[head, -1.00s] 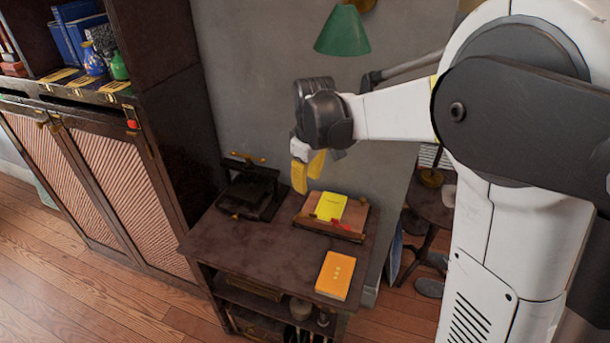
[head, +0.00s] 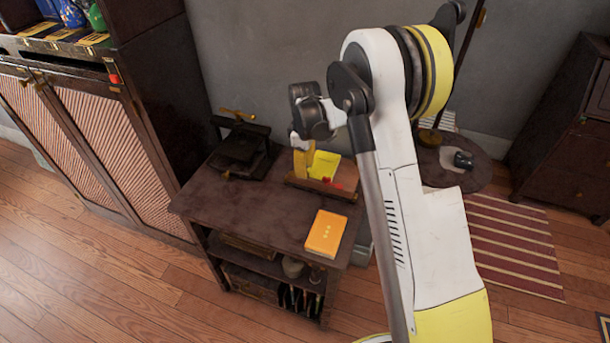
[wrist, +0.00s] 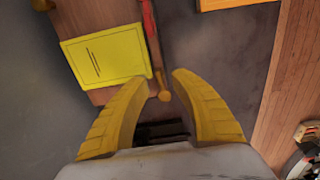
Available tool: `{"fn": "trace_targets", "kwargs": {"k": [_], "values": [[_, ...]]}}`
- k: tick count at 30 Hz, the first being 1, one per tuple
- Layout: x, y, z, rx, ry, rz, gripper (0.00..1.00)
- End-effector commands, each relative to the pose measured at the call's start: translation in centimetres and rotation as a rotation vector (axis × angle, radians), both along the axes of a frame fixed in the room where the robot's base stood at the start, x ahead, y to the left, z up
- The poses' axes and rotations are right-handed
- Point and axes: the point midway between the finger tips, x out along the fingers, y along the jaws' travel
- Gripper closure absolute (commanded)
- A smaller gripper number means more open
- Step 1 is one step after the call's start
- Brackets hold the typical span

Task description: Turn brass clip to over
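My gripper (wrist: 162,78) is open in the wrist view, its two yellow fingers spread apart. A small brass-coloured end piece, probably the brass clip (wrist: 165,96), shows between the fingers with no visible contact. It sits at the end of a thin wooden bar beside a yellow booklet (wrist: 104,57) on a wooden stand (wrist: 105,96). In the head view, my gripper (head: 303,170) is over the left part of the stand (head: 322,190), at the left edge of the yellow booklet (head: 325,164). The clip cannot be made out there.
An orange book (head: 326,233) lies in front of the stand on the dark table (head: 255,215). A black press with a brass handle (head: 240,150) stands to the left. A cabinet (head: 105,140) is farther left. Bare tabletop lies left of the orange book.

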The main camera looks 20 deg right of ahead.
Motion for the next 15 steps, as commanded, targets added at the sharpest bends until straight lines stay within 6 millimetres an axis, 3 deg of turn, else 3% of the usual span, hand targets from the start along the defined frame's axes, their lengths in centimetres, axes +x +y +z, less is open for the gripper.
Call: {"fn": "trace_targets", "kwargs": {"k": [4,14,15], "values": [[0.0,0.0,-1.6,0.000,0.000,0.000,0.71],[0.0,0.0,-1.9,0.000,0.000,-0.001,0.71],[0.0,0.0,-1.9,0.000,0.000,-0.001,0.78]]}}
